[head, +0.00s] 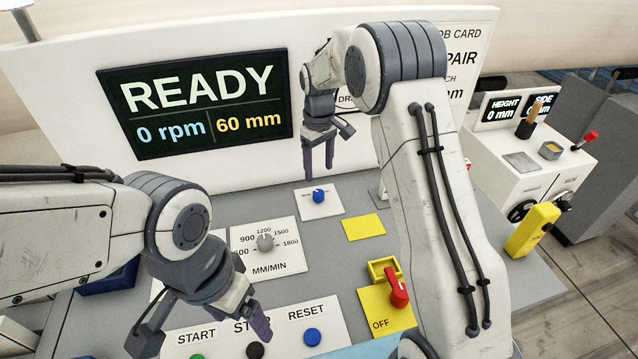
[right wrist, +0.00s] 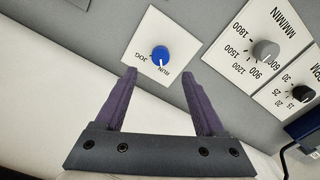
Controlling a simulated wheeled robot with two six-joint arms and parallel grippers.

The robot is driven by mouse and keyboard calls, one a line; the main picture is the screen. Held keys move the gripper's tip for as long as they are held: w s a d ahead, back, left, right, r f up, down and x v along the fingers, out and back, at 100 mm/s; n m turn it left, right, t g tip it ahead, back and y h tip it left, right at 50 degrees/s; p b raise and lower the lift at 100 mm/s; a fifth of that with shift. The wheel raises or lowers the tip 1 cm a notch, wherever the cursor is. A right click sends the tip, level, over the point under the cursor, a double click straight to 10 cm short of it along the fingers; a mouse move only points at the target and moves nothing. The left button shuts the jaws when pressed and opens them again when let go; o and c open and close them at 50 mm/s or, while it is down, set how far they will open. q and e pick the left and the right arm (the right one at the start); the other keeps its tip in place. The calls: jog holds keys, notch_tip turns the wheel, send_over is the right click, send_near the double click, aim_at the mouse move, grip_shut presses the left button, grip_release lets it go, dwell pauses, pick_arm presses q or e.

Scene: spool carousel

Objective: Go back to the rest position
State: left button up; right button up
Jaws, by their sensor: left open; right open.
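My right gripper (head: 319,160) hangs fingers down above the rear of the grey control desk (head: 345,185). It is open and empty; its purple fingers also show in the right wrist view (right wrist: 157,76). The blue JOG/RUN knob (head: 319,196) on a white plate lies just beyond the fingertips, apparently not gripped; it also shows in the right wrist view (right wrist: 160,55).
The speed dial (head: 265,243), black STOP button (head: 255,350), blue RESET button (head: 312,336) and red OFF switch (head: 398,293) stand up from the desk. A back panel carries the READY screen (head: 200,103). A white machine (head: 535,165) and yellow block (head: 532,229) stand at right.

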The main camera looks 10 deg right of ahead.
jog(key=shift+r, duration=1.05)
jog(key=s+a+r+n, duration=0.1)
jog(key=s+a+r, duration=0.2)
jog(key=s+a, duration=0.45)
jog(key=s+a+r, duration=0.3)
jog(key=s+a, duration=0.2)
jog(key=s, duration=0.5)
jog(key=s+d+f+y, duration=0.1)
jog(key=s+f, duration=0.1)
jog(key=s, duration=1.6)
jog(key=shift+s+n, duration=0.3)
jog(key=shift+s, duration=0.1)
jog(key=shift+d+f, duration=0.1)
